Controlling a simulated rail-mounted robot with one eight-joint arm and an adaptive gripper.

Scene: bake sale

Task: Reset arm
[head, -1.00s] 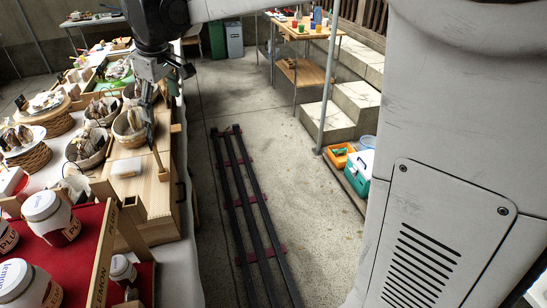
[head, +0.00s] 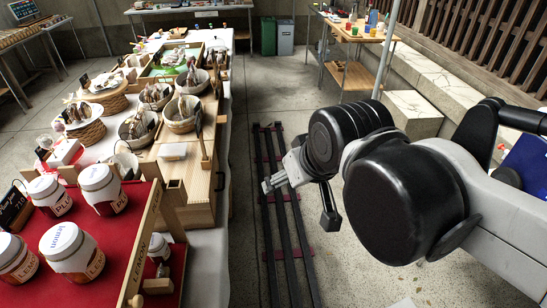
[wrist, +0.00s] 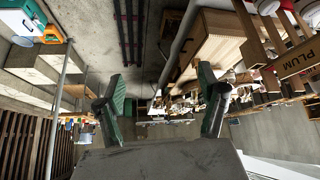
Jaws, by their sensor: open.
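My gripper (wrist: 164,82) shows in the wrist view with its two dark, green-padded fingers spread wide apart. Nothing is between the fingers. The wrist picture is upside down, with the floor at the top. In the head view my arm reaches in from the right, over the aisle and the dark floor rails (head: 283,225). It is folded, with its far end left of the big black joints and clear of the stall table. The fingers are hard to make out there.
The stall table at left holds baskets (head: 180,113), jars (head: 98,188) on a red stand (head: 105,240) and a wooden box (head: 196,175). Stone steps (head: 413,112) and a shelf table (head: 352,35) stand behind my arm. Aisle floor (head: 270,90) is free toward the bins (head: 285,38).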

